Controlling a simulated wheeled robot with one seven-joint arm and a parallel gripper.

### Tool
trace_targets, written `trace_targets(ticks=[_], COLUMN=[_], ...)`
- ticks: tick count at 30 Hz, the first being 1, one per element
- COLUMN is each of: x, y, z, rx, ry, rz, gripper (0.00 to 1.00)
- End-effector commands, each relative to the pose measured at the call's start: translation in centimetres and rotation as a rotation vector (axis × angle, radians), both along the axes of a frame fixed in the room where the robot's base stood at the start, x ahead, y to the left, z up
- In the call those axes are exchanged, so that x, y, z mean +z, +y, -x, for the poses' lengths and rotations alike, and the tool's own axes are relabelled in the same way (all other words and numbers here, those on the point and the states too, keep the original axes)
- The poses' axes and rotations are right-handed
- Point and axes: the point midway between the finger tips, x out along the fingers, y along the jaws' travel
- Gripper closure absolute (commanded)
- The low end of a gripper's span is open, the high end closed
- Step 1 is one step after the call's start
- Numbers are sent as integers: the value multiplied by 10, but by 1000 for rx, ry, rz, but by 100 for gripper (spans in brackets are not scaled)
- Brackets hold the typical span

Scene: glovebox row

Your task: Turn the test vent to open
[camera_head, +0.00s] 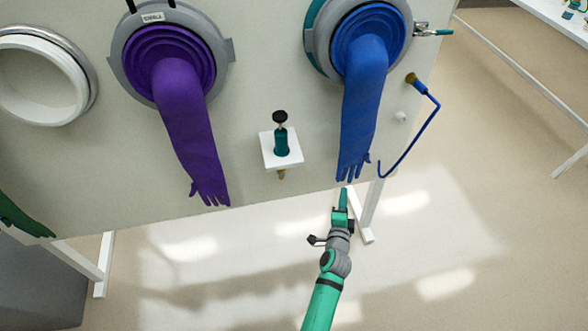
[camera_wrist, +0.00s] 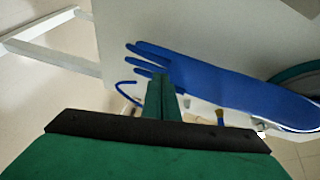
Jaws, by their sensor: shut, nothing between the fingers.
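A small metal fitting with a teal lever (camera_head: 434,32) sticks out from the right side of the blue glove's port; it looks like the test vent, but no label shows. The lever points right, roughly level. My gripper (camera_head: 343,192) is shut and empty, in front of the panel's lower edge, just below the blue glove's fingertips and well below the lever. In the wrist view my shut fingers (camera_wrist: 161,85) overlap the blue glove (camera_wrist: 215,88). The lever is not clear in that view.
The blue glove (camera_head: 363,105) and purple glove (camera_head: 188,125) hang from the panel. A blue bent tube (camera_head: 415,135) hangs right of the blue glove. A small white shelf (camera_head: 270,152) holds a teal pump-like item (camera_head: 281,140). A white open port (camera_head: 40,80) is at left.

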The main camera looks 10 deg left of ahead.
Motion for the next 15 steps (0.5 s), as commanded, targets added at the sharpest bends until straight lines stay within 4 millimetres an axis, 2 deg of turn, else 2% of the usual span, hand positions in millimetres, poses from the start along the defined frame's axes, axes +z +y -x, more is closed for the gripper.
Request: trace_targets(ticks=[4, 9, 15], x=[9, 34, 56], y=[33, 71, 94], z=[12, 30, 44], rx=[133, 302, 413], ry=[60, 78, 71], rz=[-190, -353, -437], gripper=[100, 100, 100])
